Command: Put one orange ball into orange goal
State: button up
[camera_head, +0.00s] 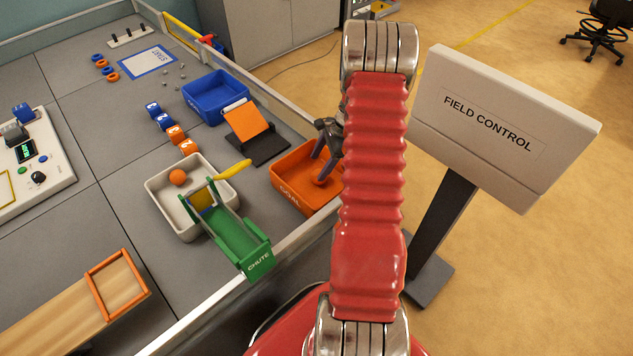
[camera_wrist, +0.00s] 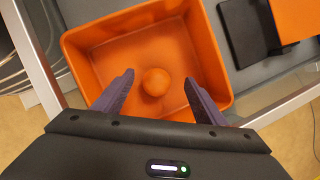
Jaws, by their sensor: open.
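The orange goal (camera_head: 290,188) is an open orange box at the table's edge, beside my red arm. It also fills the upper middle of the wrist view (camera_wrist: 85,50). One orange ball (camera_wrist: 156,82) rests inside it, between and beyond my fingertips in that view. My gripper (camera_wrist: 158,88) is open above the goal, its two purple fingers apart with nothing held. In the head view my gripper (camera_head: 322,160) is partly hidden by my arm. Another orange ball (camera_head: 178,177) lies in the white tray (camera_head: 160,208) under the chute.
A green chute (camera_head: 235,235) leans over the white tray, with a yellow lever (camera_head: 232,170). An orange ramp on a black base (camera_head: 262,150) stands behind the goal. A blue bin (camera_head: 205,105) is farther back. A field control sign (camera_head: 490,125) stands right of my arm.

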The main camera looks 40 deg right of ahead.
jog(key=shift+d+r, duration=0.1)
jog(key=shift+r, duration=0.05)
jog(key=v, duration=1.3)
jog(key=shift+r, duration=0.15)
jog(key=shift+s+n, duration=0.1)
jog(key=shift+n, duration=0.2)
dwell(0.5)
jog(key=s+a+n+g, duration=0.1)
jog(key=s+a+n, duration=0.3)
jog(key=s+n, duration=0.1)
jog(key=s+a+r+n+t+h, duration=0.1)
jog(key=s+a+r+n, duration=0.2)
jog(key=a, duration=0.9)
jog(key=s+a+r+n+t+h, duration=0.1)
jog(key=s+a+r+n, duration=0.2)
jog(key=a+r+n, duration=0.6)
jog(key=s+a+r+n+t+h, duration=0.1)
jog(key=s+a+r+n, duration=0.2)
jog(key=a+r+n, duration=0.3)
jog(key=a+r, duration=0.4)
jog(key=a, duration=0.5)
jog(key=shift+s+a+r+t+h, duration=0.15)
jog(key=shift+s+a+t+h, duration=0.15)
jog(key=shift+s+a+t, duration=0.1)
